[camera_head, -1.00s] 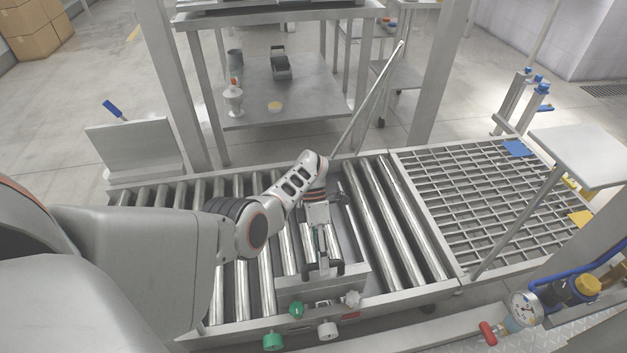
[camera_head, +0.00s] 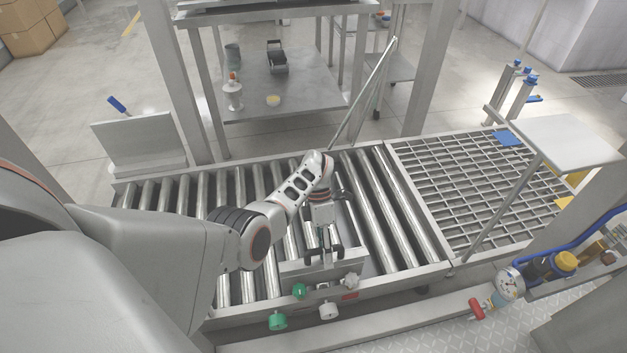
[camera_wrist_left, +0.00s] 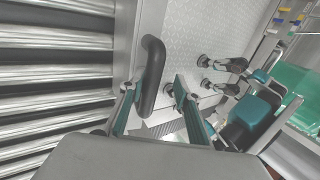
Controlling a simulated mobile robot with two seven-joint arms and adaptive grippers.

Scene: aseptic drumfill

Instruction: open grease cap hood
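A grey metal box or hood (camera_head: 348,267) with green and white knobs below it sits at the front edge of the roller conveyor. My left gripper (camera_head: 323,254) is just above it. In the left wrist view, a black bar handle (camera_wrist_left: 152,72) stands on a grey metal plate. The two teal fingers of my left gripper (camera_wrist_left: 155,98) are apart, with the handle between them. A gap shows between the handle and the right finger; whether the left finger touches it I cannot tell. No grease cap is clearly seen. My right gripper is in neither view.
The roller conveyor (camera_head: 385,210) runs beneath my left arm, with a grating (camera_head: 455,185) to its right. A pressure gauge (camera_head: 510,283) and blue pipe are at lower right. A slanted pole and frame posts stand behind. A low table (camera_head: 300,95) is at the back.

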